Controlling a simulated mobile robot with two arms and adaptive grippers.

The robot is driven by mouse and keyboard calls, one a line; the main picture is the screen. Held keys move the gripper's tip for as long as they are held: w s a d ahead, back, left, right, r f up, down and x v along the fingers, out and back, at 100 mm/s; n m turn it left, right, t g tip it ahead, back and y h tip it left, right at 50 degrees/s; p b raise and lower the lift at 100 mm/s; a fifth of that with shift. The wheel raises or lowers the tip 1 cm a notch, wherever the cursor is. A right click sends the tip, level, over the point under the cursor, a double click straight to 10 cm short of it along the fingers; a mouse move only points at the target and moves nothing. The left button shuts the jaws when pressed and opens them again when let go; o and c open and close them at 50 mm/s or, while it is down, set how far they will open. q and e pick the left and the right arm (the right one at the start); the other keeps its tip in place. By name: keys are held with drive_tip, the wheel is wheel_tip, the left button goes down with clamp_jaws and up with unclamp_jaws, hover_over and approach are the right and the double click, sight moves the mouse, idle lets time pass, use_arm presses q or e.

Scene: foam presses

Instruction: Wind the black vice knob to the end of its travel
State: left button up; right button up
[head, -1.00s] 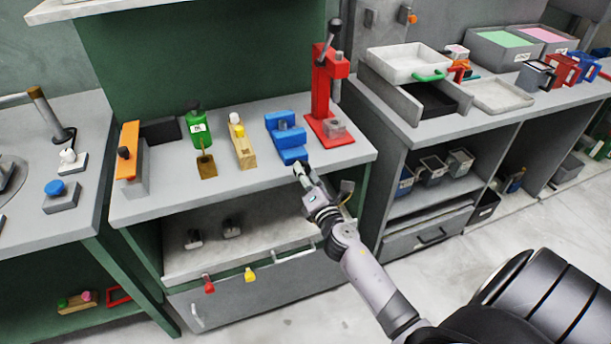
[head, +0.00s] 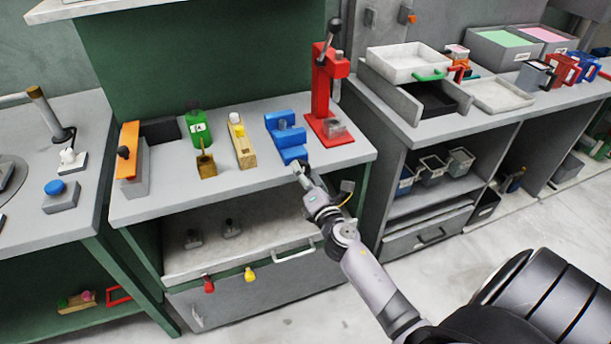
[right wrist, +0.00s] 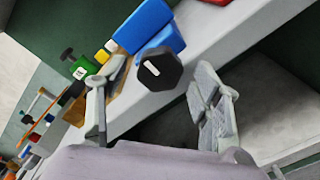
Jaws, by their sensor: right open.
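The blue vice (head: 288,138) stands near the front edge of the middle bench. In the right wrist view, its black knob (right wrist: 158,70) is a dark many-sided disc with a white mark, in front of the blue vice body (right wrist: 143,25). My right gripper (head: 301,169) is at the vice's front end. It is open, with one finger on each side of the knob in the right wrist view (right wrist: 154,84), and a gap shows on both sides. In the head view the gripper mostly hides the knob. My left gripper is not in view.
A red press (head: 323,95) stands close behind the vice to the right. A yellow-topped wooden block (head: 242,145), a green bottle (head: 197,127) and an orange-topped fixture (head: 130,160) stand to its left. A drawer handle (head: 293,252) is below the bench front.

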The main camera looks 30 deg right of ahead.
drive_tip(key=v, duration=1.2)
drive_tip(key=shift+f, duration=0.1)
